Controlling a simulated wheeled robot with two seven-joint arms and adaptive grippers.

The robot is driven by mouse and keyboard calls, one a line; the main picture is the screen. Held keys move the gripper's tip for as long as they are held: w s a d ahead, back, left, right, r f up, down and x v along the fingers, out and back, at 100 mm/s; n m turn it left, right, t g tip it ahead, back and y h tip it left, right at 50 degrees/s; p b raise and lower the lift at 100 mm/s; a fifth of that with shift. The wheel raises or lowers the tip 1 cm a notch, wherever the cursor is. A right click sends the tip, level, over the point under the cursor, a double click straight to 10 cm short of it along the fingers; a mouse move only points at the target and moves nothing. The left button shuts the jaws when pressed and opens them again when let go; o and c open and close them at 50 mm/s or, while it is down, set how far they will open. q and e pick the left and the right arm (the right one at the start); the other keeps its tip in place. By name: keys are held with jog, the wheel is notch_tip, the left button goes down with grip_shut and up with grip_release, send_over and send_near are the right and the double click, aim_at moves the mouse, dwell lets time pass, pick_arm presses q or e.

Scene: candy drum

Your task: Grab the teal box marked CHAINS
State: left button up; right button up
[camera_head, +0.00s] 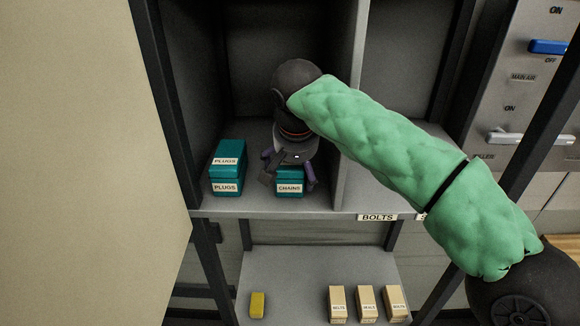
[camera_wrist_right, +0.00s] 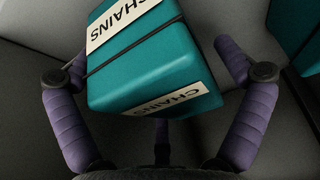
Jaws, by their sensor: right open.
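The teal box marked CHAINS (camera_head: 290,182) sits on the upper shelf in the head view, partly hidden behind my right gripper. In the right wrist view the teal CHAINS box (camera_wrist_right: 150,62) fills the middle, with a white label on two faces and a dark band around it. My right gripper (camera_head: 289,178) is open, its purple fingers to either side of the box. My left gripper is not in view.
A shelf divider (camera_head: 350,110) rises to the right. Below are a yellow item (camera_head: 257,305) and tan boxes (camera_head: 367,303) on the lower shelf. A tan panel (camera_head: 80,170) covers the left side.

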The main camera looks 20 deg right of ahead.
jog(key=shift+f, duration=0.25)
dwell(0.3)
jog(key=shift+w, duration=0.1)
jog(key=c, duration=1.3)
